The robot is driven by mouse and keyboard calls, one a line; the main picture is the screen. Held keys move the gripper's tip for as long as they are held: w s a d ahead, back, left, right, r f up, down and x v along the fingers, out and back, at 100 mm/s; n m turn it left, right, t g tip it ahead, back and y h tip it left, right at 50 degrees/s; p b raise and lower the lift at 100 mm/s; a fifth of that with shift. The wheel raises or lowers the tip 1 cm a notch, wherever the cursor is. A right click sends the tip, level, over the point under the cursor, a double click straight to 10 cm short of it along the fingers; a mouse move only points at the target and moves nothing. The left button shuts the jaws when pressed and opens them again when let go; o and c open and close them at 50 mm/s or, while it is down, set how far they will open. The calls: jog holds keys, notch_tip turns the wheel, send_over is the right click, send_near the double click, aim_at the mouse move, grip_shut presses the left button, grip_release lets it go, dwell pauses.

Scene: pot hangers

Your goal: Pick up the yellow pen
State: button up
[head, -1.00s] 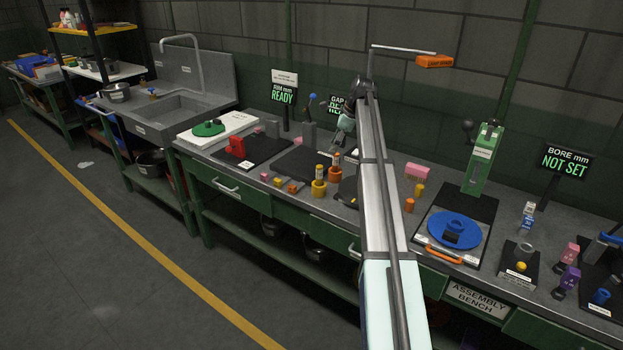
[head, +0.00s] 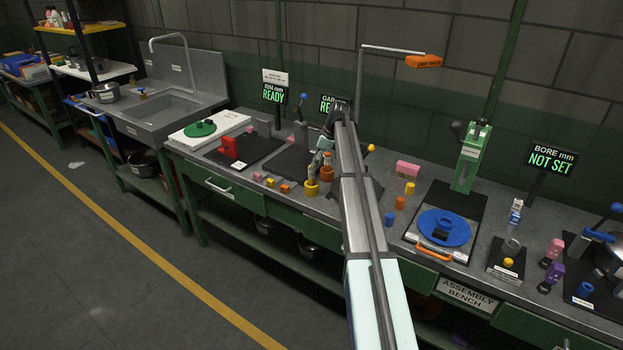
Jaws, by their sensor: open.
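I cannot clearly make out a yellow pen. A short yellow cylinder like a cup (head: 311,188) stands upright on the bench, left of my arm. My gripper (head: 316,168) points down just above this yellow cup. It is open, but its fingertips are small and hard to separate from the cup's top. Anything standing in the cup is hidden behind my gripper. I cannot tell whether the fingers touch anything.
An orange cup (head: 326,173) stands close to the right of my gripper. Small yellow and orange blocks (head: 285,188) lie to the left. A red fixture (head: 229,148) sits further left. My arm hides part of the bench. A blue disc (head: 443,228) lies to the right.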

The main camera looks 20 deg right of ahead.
aim_at(312, 180)
jog(key=shift+p+x, duration=1.15)
jog(key=shift+x, duration=1.45)
jog(key=shift+d, duration=0.1)
grip_shut()
